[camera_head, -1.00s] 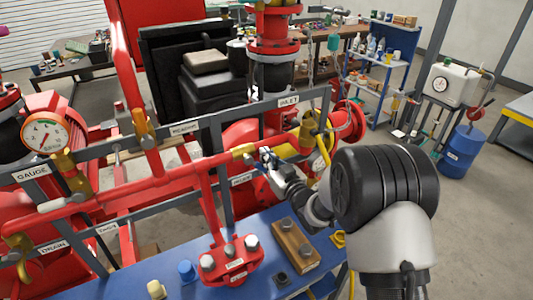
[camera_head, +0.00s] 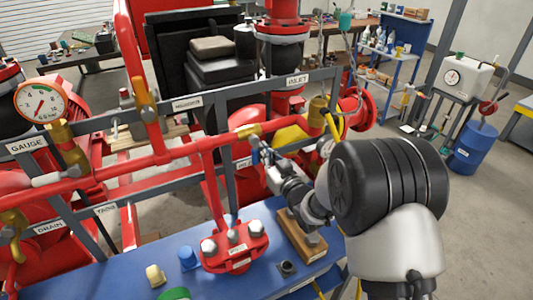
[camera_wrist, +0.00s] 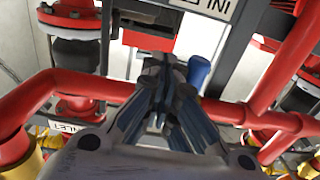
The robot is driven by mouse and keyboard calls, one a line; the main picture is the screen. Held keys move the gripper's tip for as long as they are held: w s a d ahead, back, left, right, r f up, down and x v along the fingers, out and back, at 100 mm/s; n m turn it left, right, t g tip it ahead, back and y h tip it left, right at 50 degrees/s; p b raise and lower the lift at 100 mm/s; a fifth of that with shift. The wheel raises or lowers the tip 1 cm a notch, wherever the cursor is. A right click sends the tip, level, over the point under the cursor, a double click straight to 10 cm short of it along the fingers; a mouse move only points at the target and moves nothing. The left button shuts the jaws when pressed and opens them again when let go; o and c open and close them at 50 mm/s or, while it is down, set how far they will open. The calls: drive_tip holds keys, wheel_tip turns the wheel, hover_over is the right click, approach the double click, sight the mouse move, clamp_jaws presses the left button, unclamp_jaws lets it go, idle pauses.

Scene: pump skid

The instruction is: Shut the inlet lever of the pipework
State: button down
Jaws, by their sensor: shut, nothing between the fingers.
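The INLET label (camera_head: 297,80) is on the grey frame at the back. Below it, a brass valve fitting (camera_head: 248,131) sits on the red pipe. A blue-gripped lever (camera_wrist: 200,72) shows in the wrist view just right of my fingertips. A small blue patch at my gripper's tip in the head view seems to be the same grip. My gripper (camera_head: 262,154) is shut and empty, just below and right of the brass fitting. It also shows in the wrist view (camera_wrist: 166,75), fingers together. I cannot tell whether it touches the blue grip. The lever's pivot is hidden.
A pressure gauge (camera_head: 41,101) and the red pipe run are at the left. The blue bench (camera_head: 130,275) below carries a red flange piece (camera_head: 235,245) and a wooden block (camera_head: 300,235).

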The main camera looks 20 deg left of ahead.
drive_tip(key=w+b+v, duration=0.1)
drive_tip(key=b+v, duration=0.2)
drive_tip(key=v, duration=0.6)
drive_tip(key=shift+d, duration=0.4)
idle(0.4)
drive_tip(key=s+d+r+m+h, duration=0.15)
drive_tip(key=d+h, duration=0.25)
drive_tip(key=d, duration=0.4)
drive_tip(key=s+d+r+m+h, duration=0.1)
drive_tip(key=d+r+m+h, duration=0.15)
drive_tip(key=d, duration=0.45)
drive_tip(key=s+d+r+m+h, duration=0.1)
drive_tip(key=d+r+m+h, duration=0.15)
drive_tip(key=d+h, duration=0.4)
drive_tip(key=s+d+f+m+g, duration=0.1)
drive_tip(key=s+d+g, duration=0.2)
drive_tip(key=s, duration=1)
drive_tip(key=s+d+f+m+g, duration=0.1)
drive_tip(key=s+d+m+g, duration=0.1)
drive_tip(key=s+d, duration=0.6)
drive_tip(key=s+g, duration=0.1)
drive_tip(key=s, duration=0.4)
drive_tip(key=shift+s+g+h, duration=0.4)
